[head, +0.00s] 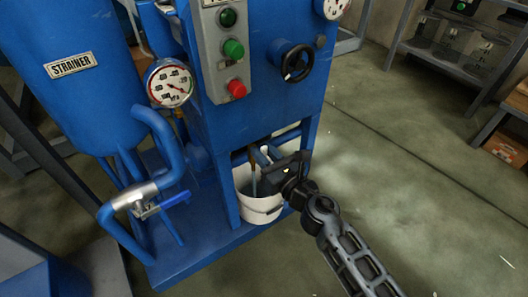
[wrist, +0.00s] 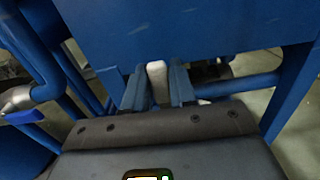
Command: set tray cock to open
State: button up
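My gripper (head: 264,155) is under the blue cabinet, above a white bucket (head: 262,207). In the wrist view, its two bluish fingers (wrist: 158,92) stand on either side of a short pale grey piece (wrist: 157,80) below the cabinet's lower edge. This may be the handle of the tray cock; I cannot tell for sure. I cannot tell whether the fingers press on it. The rest of the fitting is hidden. A separate valve with a blue lever (head: 176,199) sits on the bent pipe at the left, apart from my gripper.
The blue cabinet (head: 285,105) is above my gripper, and its frame legs stand close on both sides. A blue strainer tank (head: 85,105) and a gauge (head: 169,83) are at the left. The floor (head: 400,185) at the right is mostly clear, with shelves (head: 455,45) beyond.

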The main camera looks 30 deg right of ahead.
jog(key=o, duration=0.3)
jog(key=shift+s+b, duration=0.6)
jog(key=shift+s, duration=3.3)
